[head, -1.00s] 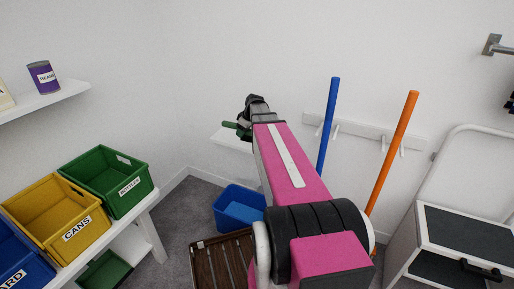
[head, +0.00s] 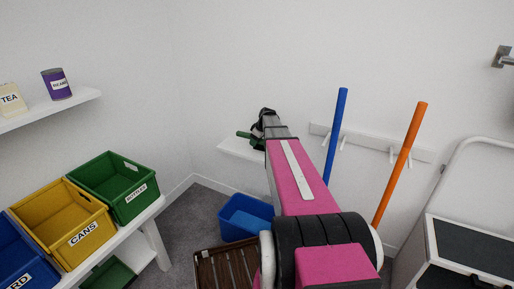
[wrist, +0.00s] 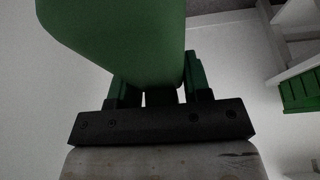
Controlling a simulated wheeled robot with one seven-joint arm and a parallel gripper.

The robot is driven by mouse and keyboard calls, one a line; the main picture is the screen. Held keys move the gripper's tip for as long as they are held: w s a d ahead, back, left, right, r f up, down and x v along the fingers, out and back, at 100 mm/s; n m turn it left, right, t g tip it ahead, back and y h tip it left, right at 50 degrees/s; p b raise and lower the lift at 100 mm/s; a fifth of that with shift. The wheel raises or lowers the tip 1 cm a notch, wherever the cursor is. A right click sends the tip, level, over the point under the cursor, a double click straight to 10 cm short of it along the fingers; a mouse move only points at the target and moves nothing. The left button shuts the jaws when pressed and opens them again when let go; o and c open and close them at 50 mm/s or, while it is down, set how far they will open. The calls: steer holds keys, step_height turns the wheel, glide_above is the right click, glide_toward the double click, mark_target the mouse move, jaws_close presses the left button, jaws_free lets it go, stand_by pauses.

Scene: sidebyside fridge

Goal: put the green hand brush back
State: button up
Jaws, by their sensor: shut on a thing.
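The green hand brush (wrist: 130,40) fills the upper left of the wrist view, held between the fingers of my gripper (wrist: 158,95). In the head view my gripper (head: 262,130) is at the far end of my pink arm, and a bit of the green brush (head: 244,135) sticks out to its left. My gripper is in front of or above a small white wall shelf (head: 232,147); I cannot tell whether the brush touches it. Most of the brush is hidden behind my arm in the head view.
A blue bin (head: 245,212) and a brown slatted crate (head: 222,268) stand on the floor below. Blue (head: 337,130) and orange (head: 402,160) poles lean by a peg rail (head: 375,147). Labelled yellow (head: 62,222) and green (head: 115,190) bins sit at left. A step stool (head: 465,245) stands right.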

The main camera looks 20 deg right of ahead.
steer(key=shift+w+d+f, duration=0.3)
steer(key=shift+w+f, duration=0.05)
steer(key=shift+w, duration=0.15)
steer(key=shift+w+d+f, duration=0.3)
steer(key=shift+w, duration=0.15)
steer(key=shift+s+f, duration=0.1)
steer(key=shift+f, duration=1.7)
steer(key=shift+f, duration=0.2)
steer(key=o, duration=1)
steer(key=shift+c, duration=0.2)
steer(key=v, duration=1)
steer(key=shift+a+r, duration=0.1)
steer(key=shift+r, duration=0.2)
steer(key=shift+s+a, duration=0.15)
steer(key=s+a+f+m+g+h, duration=0.1)
steer(key=s+a+f+m, duration=0.2)
steer(key=s+a, duration=0.3)
steer(key=s+a+f+m+g+h, duration=0.1)
steer(key=s+a+f+m, duration=0.2)
steer(key=s, duration=1)
steer(key=s+a+f+m+g+h, duration=0.1)
steer(key=s+a+f+m, duration=0.2)
steer(key=s+a, duration=0.6)
steer(key=shift+s+a, duration=0.3)
steer(key=shift+s, duration=0.5)
